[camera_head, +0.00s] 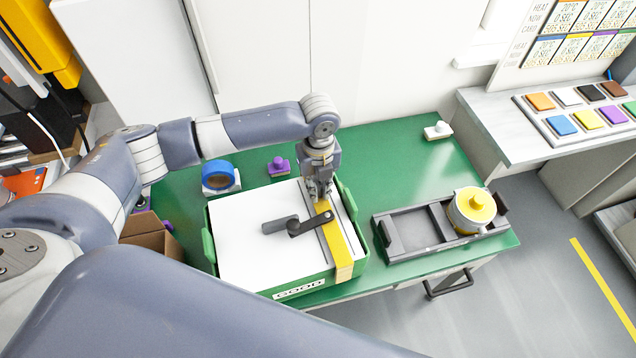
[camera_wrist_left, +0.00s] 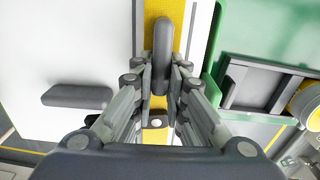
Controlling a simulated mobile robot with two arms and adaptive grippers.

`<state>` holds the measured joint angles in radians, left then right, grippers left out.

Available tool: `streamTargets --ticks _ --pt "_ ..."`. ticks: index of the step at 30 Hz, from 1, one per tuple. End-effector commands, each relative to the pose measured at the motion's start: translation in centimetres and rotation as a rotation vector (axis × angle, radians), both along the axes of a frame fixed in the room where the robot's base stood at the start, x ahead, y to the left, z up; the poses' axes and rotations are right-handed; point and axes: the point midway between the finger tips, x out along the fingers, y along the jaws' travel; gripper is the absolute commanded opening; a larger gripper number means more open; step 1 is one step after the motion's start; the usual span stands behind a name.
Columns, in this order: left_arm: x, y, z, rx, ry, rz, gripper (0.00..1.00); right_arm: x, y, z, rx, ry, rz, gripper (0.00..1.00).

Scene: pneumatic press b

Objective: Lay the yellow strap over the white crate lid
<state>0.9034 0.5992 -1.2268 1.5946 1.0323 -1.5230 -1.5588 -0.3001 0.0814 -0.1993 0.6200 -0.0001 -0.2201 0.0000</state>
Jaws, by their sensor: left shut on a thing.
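The white crate lid (camera_head: 250,248) lies on the green crate on the table. The yellow strap (camera_head: 338,245) lies lengthwise over the lid's right part, its near end at the front rim of the crate. My left gripper (camera_head: 319,194) is above the strap's far half. In the left wrist view, its fingers (camera_wrist_left: 160,90) close on a dark grip bar (camera_wrist_left: 162,45) over the yellow strap (camera_wrist_left: 151,12). The fingers hide where bar and strap meet. A dark grey handle (camera_head: 279,225) sits on the lid, with a black bar reaching to the strap. My right gripper is out of view.
The green crate (camera_head: 208,243) stands on the green table (camera_head: 425,160). Right of it is a dark tray (camera_head: 405,234) with a yellow-topped pot (camera_head: 475,210). Blue tape (camera_head: 217,174), a purple-knobbed block (camera_head: 278,166) and a white block (camera_head: 438,130) stand behind.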

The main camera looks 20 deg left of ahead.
Motion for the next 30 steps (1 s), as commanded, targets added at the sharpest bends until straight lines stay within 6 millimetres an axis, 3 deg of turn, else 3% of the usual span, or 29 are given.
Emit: streamTargets --ticks 30 --pt "0.04 -0.02 -1.06 0.0 0.0 0.0 0.0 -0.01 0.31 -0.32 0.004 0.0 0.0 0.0"
